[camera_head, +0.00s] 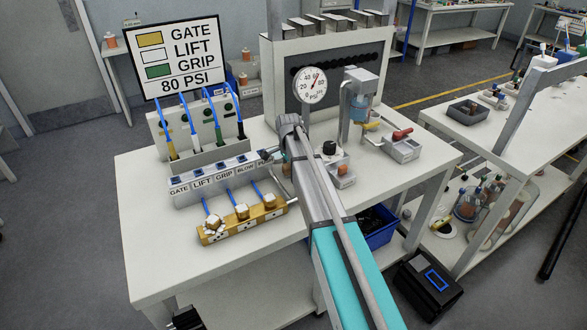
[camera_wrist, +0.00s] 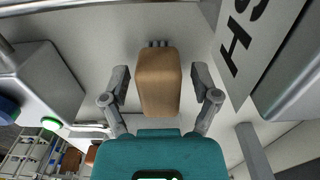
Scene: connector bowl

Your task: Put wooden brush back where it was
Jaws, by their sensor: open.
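The wooden brush (camera_wrist: 158,82) shows in the wrist view as a plain tan-brown block with a short row of grey bristles at its upper end. It is over or on the pale worktop, and I cannot tell whether it touches it. My gripper (camera_wrist: 159,92) is open, with one grey finger on each side of the brush. A gap shows between each finger and the brush. In the head view my own arm hides most of my gripper and the brush, beside the right end of the labelled connector panel (camera_head: 222,175).
The white worktop (camera_head: 150,225) holds a brass manifold (camera_head: 242,219), a pressure gauge (camera_head: 310,85) and a red-handled fixture (camera_head: 402,146). A sign reading 80 PSI (camera_head: 175,57) stands behind. In the wrist view, a lettered panel (camera_wrist: 245,50) is close on the right and a grey box (camera_wrist: 40,80) on the left.

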